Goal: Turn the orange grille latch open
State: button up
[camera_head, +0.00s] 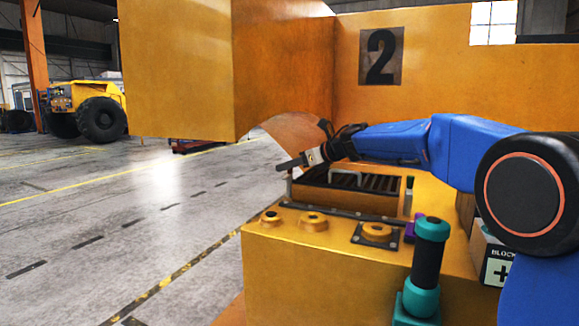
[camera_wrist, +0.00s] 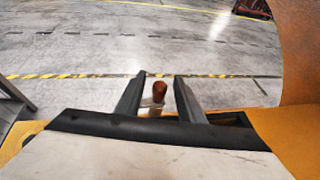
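My gripper (camera_head: 284,166) reaches left over the edge of the orange casting, beside the dark slatted grille (camera_head: 352,188). In the wrist view my gripper (camera_wrist: 160,76) has its two fingers apart. A small brown-orange knob (camera_wrist: 160,90), which looks like the latch, stands between them on a pale metal piece. Gaps show on both sides of the knob, so the fingers do not appear to touch it.
A tall orange wall with a plate marked 2 (camera_head: 381,57) stands behind. A teal-and-black handle (camera_head: 428,262) and a block marked BLOCK (camera_head: 496,262) are at front right. Low round orange bosses (camera_head: 313,221) line the front. Open floor (camera_head: 150,210) lies to the left.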

grip_shut()
jog(key=shift+m+t+h, duration=0.4)
jog(key=shift+m+t, duration=0.2)
jog(key=shift+m, duration=0.1)
grip_release()
